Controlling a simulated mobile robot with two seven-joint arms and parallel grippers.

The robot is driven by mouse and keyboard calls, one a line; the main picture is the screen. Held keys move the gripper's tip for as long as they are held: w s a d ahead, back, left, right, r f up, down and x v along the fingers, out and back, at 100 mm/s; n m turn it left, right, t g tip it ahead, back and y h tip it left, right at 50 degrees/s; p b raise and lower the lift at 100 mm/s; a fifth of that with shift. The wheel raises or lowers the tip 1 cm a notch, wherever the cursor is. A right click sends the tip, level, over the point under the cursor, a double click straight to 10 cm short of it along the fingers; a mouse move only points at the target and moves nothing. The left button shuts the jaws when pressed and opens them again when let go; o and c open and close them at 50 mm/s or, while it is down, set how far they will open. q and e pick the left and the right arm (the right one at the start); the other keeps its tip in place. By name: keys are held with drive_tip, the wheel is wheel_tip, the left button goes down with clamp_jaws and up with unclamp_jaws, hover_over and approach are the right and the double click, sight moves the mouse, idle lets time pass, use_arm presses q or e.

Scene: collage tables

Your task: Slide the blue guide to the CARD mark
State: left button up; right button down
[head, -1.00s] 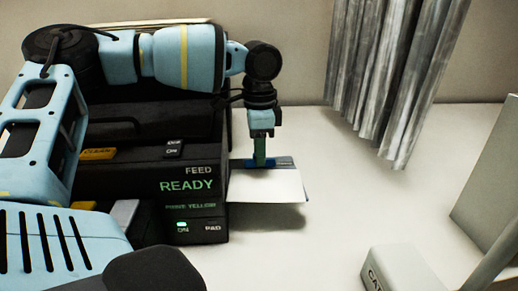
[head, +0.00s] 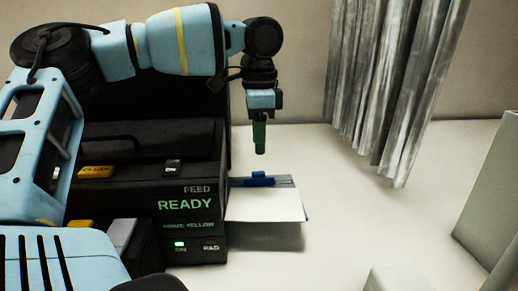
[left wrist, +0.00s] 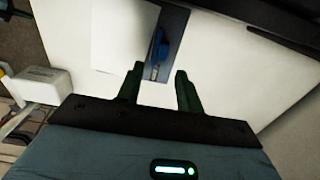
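The blue guide (head: 262,179) sits on a grey tray (head: 284,181) that sticks out from the right side of the black printer. A white sheet (head: 265,204) lies on the tray in front of the guide. My left gripper (head: 260,152) hangs above the guide, pointing down and apart from it. In the left wrist view, its two fingers (left wrist: 160,76) are spread with nothing between them, and the blue guide (left wrist: 157,48) shows beyond the tips. I cannot make out a CARD mark. My right gripper is not in view.
The black printer (head: 120,170) stands left of the tray, its front reading FEED and READY. A grey curtain (head: 385,90) hangs at the back right. Pale boxes stand at the right and lower right. The white table (head: 370,220) right of the tray is clear.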

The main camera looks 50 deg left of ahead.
use_arm(q)
drive_tip(key=shift+r, duration=0.1)
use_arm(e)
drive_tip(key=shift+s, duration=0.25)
use_arm(q)
drive_tip(key=c, duration=0.4)
drive_tip(key=shift+w+n, duration=0.1)
drive_tip(key=shift+n, duration=0.5)
drive_tip(key=shift+c, duration=1.3)
drive_tip(key=n, duration=0.3)
drive_tip(key=shift+w+a+t+y+b, duration=0.1)
drive_tip(key=shift+w+t+y+b, duration=0.1)
drive_tip(key=shift+t+y+b, duration=0.15)
clamp_jaws()
drive_tip(key=n, duration=0.4)
drive_tip(key=shift+w+a+r+y, duration=0.2)
drive_tip(key=shift+w+y, duration=0.05)
drive_tip(key=shift+y, duration=0.1)
drive_tip(key=n, duration=0.3)
drive_tip(key=a+n+t+y, duration=0.1)
drive_tip(key=n, duration=0.2)
drive_tip(key=r+n+b, duration=0.1)
drive_tip(key=n, duration=0.3)
drive_tip(key=shift+w+a+t+y, duration=0.3)
drive_tip(key=shift+a+t, duration=0.05)
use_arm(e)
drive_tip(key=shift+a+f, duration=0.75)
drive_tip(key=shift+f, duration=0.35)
